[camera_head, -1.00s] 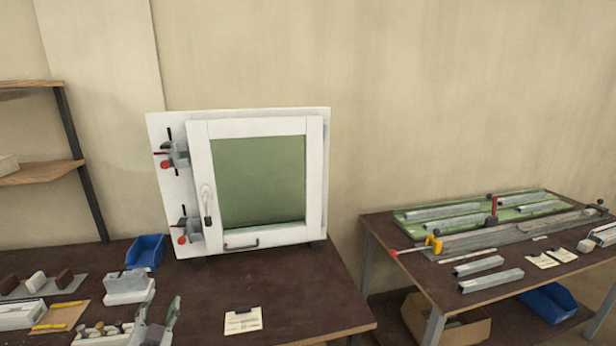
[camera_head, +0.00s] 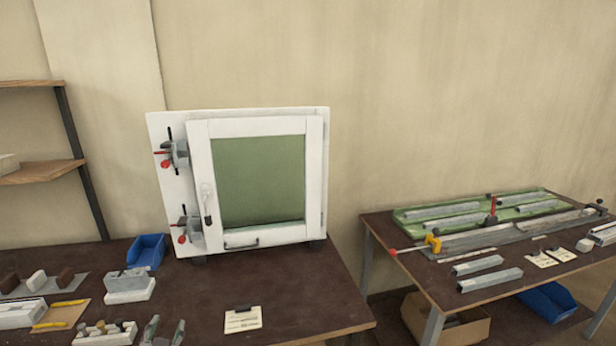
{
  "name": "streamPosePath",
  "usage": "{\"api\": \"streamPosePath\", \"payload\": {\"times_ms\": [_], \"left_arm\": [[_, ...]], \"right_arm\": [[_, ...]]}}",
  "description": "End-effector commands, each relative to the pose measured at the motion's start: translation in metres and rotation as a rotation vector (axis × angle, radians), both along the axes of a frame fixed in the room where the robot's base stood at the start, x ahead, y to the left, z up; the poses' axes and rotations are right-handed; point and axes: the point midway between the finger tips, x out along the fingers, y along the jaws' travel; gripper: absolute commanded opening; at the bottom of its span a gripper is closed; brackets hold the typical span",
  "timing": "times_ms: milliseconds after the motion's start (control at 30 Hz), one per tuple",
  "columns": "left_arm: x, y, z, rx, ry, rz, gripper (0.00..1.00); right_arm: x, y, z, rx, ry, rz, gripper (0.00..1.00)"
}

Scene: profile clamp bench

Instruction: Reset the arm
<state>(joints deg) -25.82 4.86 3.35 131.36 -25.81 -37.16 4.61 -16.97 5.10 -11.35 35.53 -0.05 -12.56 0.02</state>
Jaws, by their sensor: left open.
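My left gripper (camera_head: 163,331) shows only by its fingertips at the bottom edge of the head view. Its two fingers are apart with nothing between them, over the front of the left bench (camera_head: 300,290). The rest of the left arm is out of the picture. My right gripper and arm are not in the picture. A white framed window unit (camera_head: 318,180) with a green pane (camera_head: 258,180) stands upright on the left bench, with two red-tipped clamps (camera_head: 175,153) on its left side.
Near the left gripper are a block on a white base (camera_head: 128,285), a holder with several small parts (camera_head: 104,334), a blue bin (camera_head: 147,251) and a paper card (camera_head: 242,320). A second bench (camera_head: 400,262) at right carries metal profiles (camera_head: 490,279) and a long clamp (camera_head: 433,243).

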Motion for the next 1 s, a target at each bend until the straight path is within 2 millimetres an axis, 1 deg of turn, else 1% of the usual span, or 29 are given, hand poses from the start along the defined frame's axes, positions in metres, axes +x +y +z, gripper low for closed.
{"api": "streamPosePath", "payload": {"times_ms": [200,367,600,700,800,1000], "left_arm": [[-0.027,-0.021,-0.035,-0.110,0.179,0.017,0.45],[-0.051,-0.040,-0.058,-0.185,0.319,0.018,0.45],[-0.096,-0.074,-0.087,-0.283,0.542,-0.004,0.45],[-0.116,-0.088,-0.096,-0.316,0.631,-0.019,0.45],[-0.131,-0.099,-0.101,-0.339,0.697,-0.033,0.45],[-0.155,-0.114,-0.107,-0.368,0.797,-0.055,0.45]], "right_arm": [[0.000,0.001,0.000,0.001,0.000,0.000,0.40],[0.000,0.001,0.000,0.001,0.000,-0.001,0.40],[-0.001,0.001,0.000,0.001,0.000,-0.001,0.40],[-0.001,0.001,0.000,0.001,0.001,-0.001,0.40],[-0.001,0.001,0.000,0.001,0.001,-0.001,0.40],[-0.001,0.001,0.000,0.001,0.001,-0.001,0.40]]}}
